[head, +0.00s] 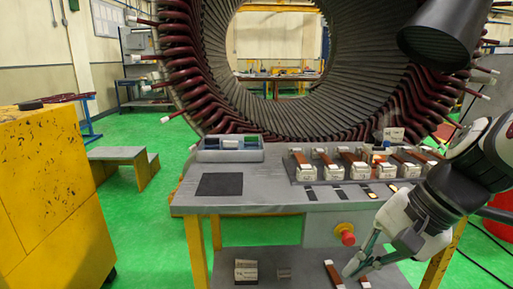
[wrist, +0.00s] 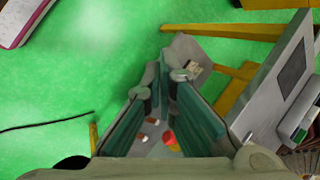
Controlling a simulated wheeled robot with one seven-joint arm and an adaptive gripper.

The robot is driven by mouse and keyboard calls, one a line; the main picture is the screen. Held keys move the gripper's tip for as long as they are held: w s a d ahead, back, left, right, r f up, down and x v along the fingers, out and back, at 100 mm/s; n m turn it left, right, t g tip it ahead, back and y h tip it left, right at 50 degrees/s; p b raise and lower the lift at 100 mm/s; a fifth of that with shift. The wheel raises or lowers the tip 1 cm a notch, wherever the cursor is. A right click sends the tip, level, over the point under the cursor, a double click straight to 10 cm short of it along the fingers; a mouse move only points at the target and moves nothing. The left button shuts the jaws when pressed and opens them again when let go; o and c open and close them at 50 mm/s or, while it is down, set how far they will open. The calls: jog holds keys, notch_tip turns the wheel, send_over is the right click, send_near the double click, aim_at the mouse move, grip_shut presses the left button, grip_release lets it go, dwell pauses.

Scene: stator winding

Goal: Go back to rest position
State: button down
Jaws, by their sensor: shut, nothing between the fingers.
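My gripper (head: 358,270) is at the lower right of the head view, in front of the workbench's front edge and above the lower shelf (head: 303,284). Its fingers point down and to the left. In the wrist view my gripper (wrist: 165,75) shows its two teal-padded fingers with the tips close together. It is shut with nothing seen between the fingers. The workbench (head: 265,202) stands in front of the large stator (head: 215,75), whose dark red coils ring its opening. A row of white blocks with brown strips (head: 325,170) lies on the bench top.
A red button (head: 347,235) sits on the bench front, left of my gripper. A brown strip (head: 332,272) and a small box (head: 245,270) lie on the lower shelf. A yellow cabinet (head: 45,190) stands at left, with yellow steps (head: 120,158) beyond. Green floor between is open.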

jog(key=s+d+n+g+h, duration=0.1)
jog(key=s+n+h, duration=0.25)
jog(key=s, duration=0.55)
jog(key=s+d+n+h, duration=0.2)
jog(key=s+n, duration=0.3)
jog(key=s, duration=0.4)
notch_tip(320, 180, up, 20)
jog(key=t+p, duration=0.3)
jog(key=p, duration=1.4)
jog(key=shift+w+a+p, duration=0.25)
jog(key=shift+w+p, duration=0.05)
jog(key=shift+p, duration=0.1)
jog(key=shift+r, duration=0.1)
